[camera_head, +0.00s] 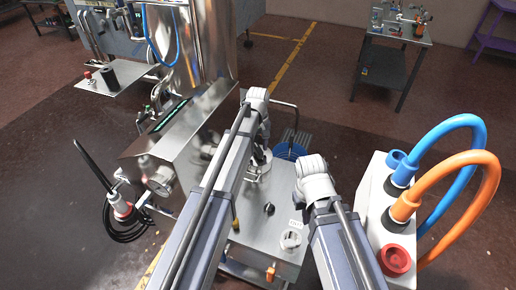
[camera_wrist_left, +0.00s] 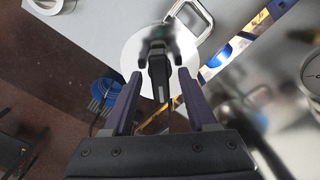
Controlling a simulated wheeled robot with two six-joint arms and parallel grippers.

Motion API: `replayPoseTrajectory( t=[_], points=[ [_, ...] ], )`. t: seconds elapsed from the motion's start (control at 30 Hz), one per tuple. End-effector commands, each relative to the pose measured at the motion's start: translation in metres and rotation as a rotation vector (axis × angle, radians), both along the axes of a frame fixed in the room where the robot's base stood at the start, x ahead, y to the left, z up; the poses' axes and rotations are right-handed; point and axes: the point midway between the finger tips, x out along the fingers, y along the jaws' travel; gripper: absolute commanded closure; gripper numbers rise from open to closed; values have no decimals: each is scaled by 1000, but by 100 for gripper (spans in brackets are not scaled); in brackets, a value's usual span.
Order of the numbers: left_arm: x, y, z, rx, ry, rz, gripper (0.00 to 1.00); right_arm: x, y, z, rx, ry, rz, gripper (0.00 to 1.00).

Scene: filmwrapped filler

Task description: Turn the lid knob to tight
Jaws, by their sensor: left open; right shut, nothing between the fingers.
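A round silver lid (camera_wrist_left: 134,48) lies on a grey surface in the left wrist view. A dark knob (camera_wrist_left: 158,75) with a forked, blurred top and a long bar stands over it. My left gripper (camera_wrist_left: 160,108) is open, with one finger on each side of the knob's bar. Gaps show on both sides, so the fingers look apart from it. In the head view, my left arm reaches over the steel-topped unit (camera_head: 250,232) and largely hides the lid area. My right arm ends above the unit's right side, and its gripper fingers are hidden.
A black knob (camera_head: 268,208) and a pale dial (camera_head: 291,239) sit on the unit's top. A white box (camera_head: 373,195) with blue and orange hoses and a red button (camera_head: 395,260) stands close on the right. A blue coil (camera_head: 290,150) lies behind the unit.

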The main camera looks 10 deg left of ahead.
Motion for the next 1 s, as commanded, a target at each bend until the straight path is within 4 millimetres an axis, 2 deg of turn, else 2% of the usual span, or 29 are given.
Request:
replayPoseTrajectory(
  t=[0.07,0.5,1.0],
  points=[
    [0,0,0,0,0,0,49,0,0,0,0,0,0,100],
    [0,0,0,0,0,0,99,0,0,0,0,0,0,100],
    [0,0,0,0,0,-25,100,0,0,0,0,0,0,100]
  ],
)
